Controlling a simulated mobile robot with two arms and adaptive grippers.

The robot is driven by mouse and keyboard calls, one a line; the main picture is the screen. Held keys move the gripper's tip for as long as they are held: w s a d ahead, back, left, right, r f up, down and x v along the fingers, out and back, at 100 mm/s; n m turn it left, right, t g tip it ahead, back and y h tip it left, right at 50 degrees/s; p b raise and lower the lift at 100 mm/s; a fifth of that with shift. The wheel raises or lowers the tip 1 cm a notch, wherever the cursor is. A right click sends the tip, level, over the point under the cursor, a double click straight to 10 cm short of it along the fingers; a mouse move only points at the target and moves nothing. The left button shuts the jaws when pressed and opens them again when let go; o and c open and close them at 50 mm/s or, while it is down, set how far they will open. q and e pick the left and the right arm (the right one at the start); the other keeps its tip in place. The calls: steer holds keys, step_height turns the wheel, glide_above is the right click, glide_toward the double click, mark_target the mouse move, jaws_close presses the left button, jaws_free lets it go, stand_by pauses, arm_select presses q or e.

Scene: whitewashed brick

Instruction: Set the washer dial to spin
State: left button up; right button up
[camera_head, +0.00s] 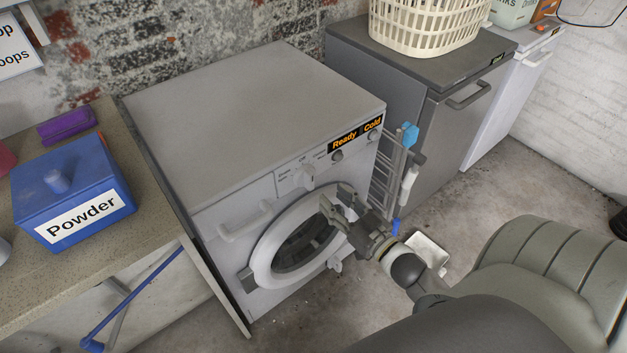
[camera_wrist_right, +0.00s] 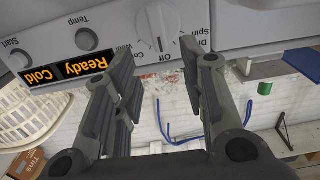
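The washer (camera_head: 235,115) is a pale grey front-loader, its round door shut. Its white program dial (camera_head: 309,175) sits on the front panel, left of the display (camera_head: 356,133) reading "Ready" and "Cold". In the upside-down right wrist view the dial (camera_wrist_right: 162,25) is at the top, with "Off", "Wool" and "Spin" among the labels around it. I cannot tell for sure which label it points to. My right gripper (camera_head: 338,198) is open and empty in front of the panel, below the dial. Its fingers (camera_wrist_right: 160,62) are spread either side of the dial, apparently not touching it. My left gripper is out of view.
Small Temp (camera_wrist_right: 87,39) and Start (camera_wrist_right: 19,60) knobs sit beside the display. A counter (camera_head: 150,205) with a blue "Powder" box (camera_head: 73,190) stands left. A dark grey appliance (camera_head: 385,62) bearing a white basket (camera_head: 425,25) and a drying rack (camera_head: 385,175) stand right.

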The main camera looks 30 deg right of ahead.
mark_target(312, 179)
steer(key=w, duration=0.8)
steer(key=shift+a+f, duration=0.1)
steer(key=shift+a, duration=0.25)
jaws_close()
